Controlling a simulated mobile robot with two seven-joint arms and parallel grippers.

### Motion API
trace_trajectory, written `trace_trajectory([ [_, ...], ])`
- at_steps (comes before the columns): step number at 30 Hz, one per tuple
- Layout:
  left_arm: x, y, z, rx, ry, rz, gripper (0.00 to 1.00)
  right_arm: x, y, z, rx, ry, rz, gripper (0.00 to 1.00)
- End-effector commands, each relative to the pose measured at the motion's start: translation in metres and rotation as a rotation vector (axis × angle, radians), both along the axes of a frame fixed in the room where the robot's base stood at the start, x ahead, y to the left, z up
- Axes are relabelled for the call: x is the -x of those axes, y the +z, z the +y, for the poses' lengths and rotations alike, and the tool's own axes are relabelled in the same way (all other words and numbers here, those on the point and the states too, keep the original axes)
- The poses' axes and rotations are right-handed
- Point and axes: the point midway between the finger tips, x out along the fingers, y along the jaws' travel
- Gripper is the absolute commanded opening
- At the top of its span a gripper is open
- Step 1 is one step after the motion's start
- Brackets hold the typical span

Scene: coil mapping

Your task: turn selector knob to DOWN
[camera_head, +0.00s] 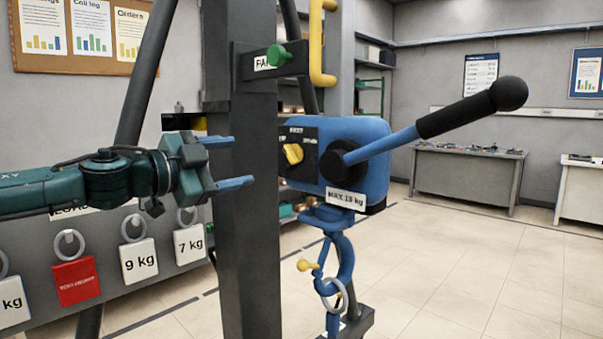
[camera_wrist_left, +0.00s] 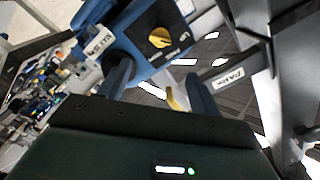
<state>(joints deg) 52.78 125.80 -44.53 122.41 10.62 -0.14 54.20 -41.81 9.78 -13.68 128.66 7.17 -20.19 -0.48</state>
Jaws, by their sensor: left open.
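The yellow selector knob (camera_head: 293,153) sits on a black plate on the left part of the blue hoist box (camera_head: 368,137). Small white labels surround it, too small to read surely. The knob also shows in the left wrist view (camera_wrist_left: 160,37), beyond the fingers. My left gripper (camera_head: 236,163) is open, with two blue fingers pointing right toward the knob, apart from it and in front of the dark post. In the left wrist view its fingers (camera_wrist_left: 158,90) are spread with nothing held between them. My right gripper is not in view.
A dark post (camera_head: 245,230) stands left of the box. A black-handled lever (camera_head: 470,108) sticks out to the right. A green-knobbed PARK bracket (camera_head: 279,56) is above. A blue hook (camera_head: 342,265) hangs below. Weight plates (camera_head: 139,262) hang at left. Open floor lies right.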

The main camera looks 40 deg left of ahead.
Motion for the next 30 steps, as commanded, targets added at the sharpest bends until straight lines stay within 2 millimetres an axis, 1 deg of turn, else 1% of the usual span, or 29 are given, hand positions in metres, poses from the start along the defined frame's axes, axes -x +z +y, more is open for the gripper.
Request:
trace_trajectory([
  [1,-0.001,-0.003,0.0,0.0,0.001,-0.001,0.64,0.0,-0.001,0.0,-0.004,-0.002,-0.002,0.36],
  [5,-0.011,0.0,-0.001,0.0,-0.003,0.002,0.64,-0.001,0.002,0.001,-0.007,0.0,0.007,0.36],
  [12,-0.055,0.001,-0.005,0.004,-0.002,0.005,0.64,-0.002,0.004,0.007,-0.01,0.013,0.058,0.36],
  [14,-0.064,0.002,-0.006,0.003,-0.004,0.005,0.64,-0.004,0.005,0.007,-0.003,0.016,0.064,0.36],
  [21,-0.097,0.002,-0.009,0.001,-0.003,0.004,0.64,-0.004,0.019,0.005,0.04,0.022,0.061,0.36],
  [27,-0.117,0.004,-0.012,0.002,-0.005,0.003,0.64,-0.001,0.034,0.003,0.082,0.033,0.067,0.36],
  [30,-0.123,0.003,-0.013,0.0,-0.006,0.003,0.64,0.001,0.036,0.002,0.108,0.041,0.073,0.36],
])
